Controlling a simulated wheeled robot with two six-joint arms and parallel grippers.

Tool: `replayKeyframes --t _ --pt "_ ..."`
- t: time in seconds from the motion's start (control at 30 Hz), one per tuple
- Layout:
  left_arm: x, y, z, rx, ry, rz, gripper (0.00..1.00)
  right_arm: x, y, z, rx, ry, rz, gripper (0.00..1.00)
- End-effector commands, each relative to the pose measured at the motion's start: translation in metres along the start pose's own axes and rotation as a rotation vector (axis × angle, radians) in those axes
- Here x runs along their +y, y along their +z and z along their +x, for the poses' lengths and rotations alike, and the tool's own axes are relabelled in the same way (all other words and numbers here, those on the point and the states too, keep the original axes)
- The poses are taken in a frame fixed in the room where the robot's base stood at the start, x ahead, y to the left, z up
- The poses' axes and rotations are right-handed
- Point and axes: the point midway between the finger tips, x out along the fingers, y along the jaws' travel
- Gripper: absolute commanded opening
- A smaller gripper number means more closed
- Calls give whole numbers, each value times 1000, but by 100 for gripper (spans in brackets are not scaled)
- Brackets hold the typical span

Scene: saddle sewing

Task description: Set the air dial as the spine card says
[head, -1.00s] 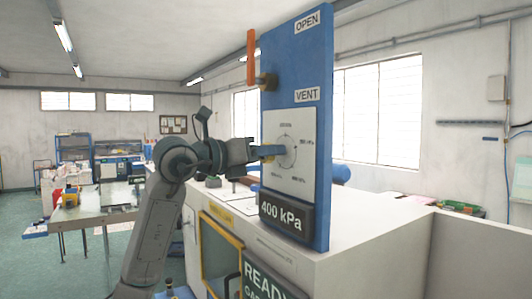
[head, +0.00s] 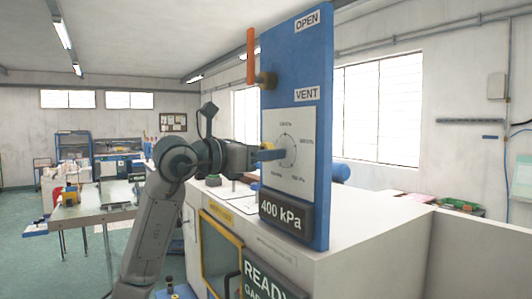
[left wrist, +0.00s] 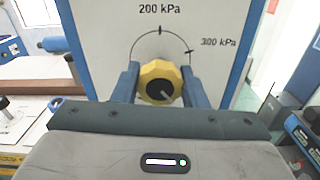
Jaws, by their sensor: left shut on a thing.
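The air dial is a yellow faceted knob (left wrist: 160,83) on a white scale plate (head: 308,130). In the left wrist view, "200 kPa" stands above the knob and "300 kPa" at its upper right. A small pale mark on the knob's face is too small to read surely. My left gripper (head: 272,154) is shut on the knob, its blue fingers on either side in the left wrist view (left wrist: 160,88). In the head view it hides most of the knob. The dark display (head: 285,213) reads "400 kPa". I cannot make out a spine card. My right gripper is not in view.
The plate is on an upright blue panel (head: 290,70) with "OPEN" and "VENT" labels and an orange lever (head: 251,57) standing upright. The panel stands on a white cabinet (head: 370,225) with a yellow-framed door (head: 222,262). A workbench (head: 95,210) stands at the left.

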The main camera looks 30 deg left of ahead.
Motion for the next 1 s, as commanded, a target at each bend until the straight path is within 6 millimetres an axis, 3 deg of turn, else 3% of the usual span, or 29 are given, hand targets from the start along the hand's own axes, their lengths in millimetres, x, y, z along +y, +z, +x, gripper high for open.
replayKeyframes --t 0.17,0.2,0.3,0.67,1.0 --pt "-1 -3 1 7 -3 -2 16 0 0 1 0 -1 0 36" --pt "-1 -3 0 7 -3 -2 47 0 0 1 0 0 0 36" --pt "-1 -2 0 5 -2 -2 61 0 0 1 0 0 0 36" --pt "0 -2 -5 2 1 1 61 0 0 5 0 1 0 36" --pt "0 -6 -57 2 5 4 61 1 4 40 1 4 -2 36"
